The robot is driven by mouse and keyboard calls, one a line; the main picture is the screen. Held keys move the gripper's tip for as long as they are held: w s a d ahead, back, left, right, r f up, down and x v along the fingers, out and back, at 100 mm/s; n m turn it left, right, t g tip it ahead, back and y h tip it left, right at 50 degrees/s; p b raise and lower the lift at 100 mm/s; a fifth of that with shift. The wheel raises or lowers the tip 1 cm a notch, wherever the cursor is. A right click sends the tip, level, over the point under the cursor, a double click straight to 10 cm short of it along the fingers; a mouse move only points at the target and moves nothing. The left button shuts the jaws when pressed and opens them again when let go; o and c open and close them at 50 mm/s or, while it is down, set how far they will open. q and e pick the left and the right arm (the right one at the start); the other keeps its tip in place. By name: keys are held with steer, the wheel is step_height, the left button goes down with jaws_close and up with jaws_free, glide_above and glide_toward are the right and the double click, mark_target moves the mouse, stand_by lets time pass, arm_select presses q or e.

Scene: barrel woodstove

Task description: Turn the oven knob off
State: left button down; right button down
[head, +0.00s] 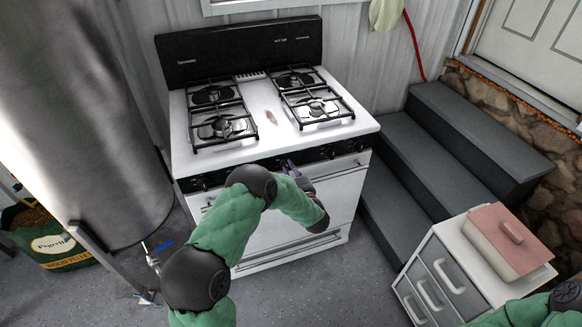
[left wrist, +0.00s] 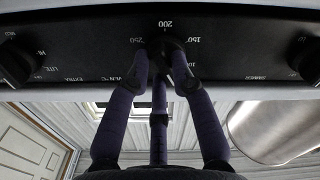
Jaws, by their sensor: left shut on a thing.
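The white gas stove (head: 262,140) stands against the wall, with a black control panel across its front. My left gripper (head: 290,168) reaches the middle of that panel, and my arm partly covers it. In the left wrist view the purple fingers of my left gripper (left wrist: 163,66) are closed around the dark oven knob (left wrist: 166,43). The numbers 150, 200 and 250 are printed around this knob. The fingers hide much of the knob, so I cannot tell its pointer position. My right gripper is out of view; only part of that arm shows at bottom right.
Neighbouring knobs (left wrist: 18,60) sit on either side along the panel. Grey steps (head: 440,150) rise right of the stove. A white drawer cabinet (head: 440,280) bears a pink-lidded container (head: 508,240). A large metal cylinder (head: 85,120) stands at left, beside a pellet bag (head: 52,245).

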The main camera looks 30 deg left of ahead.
arm_select(q)
steer(key=m+p, duration=0.2)
steer(key=m, duration=0.3)
steer(key=shift+f, duration=0.2)
steer(key=shift+s+f+m, duration=0.1)
steer(key=shift+m, duration=0.3)
steer(key=c, duration=1.1)
jaws_free()
steer(key=shift+o, duration=0.2)
steer(key=shift+d, duration=0.1)
steer(key=v, duration=1.1)
steer(key=shift+s+d, duration=0.25)
steer(key=shift+d, duration=0.1)
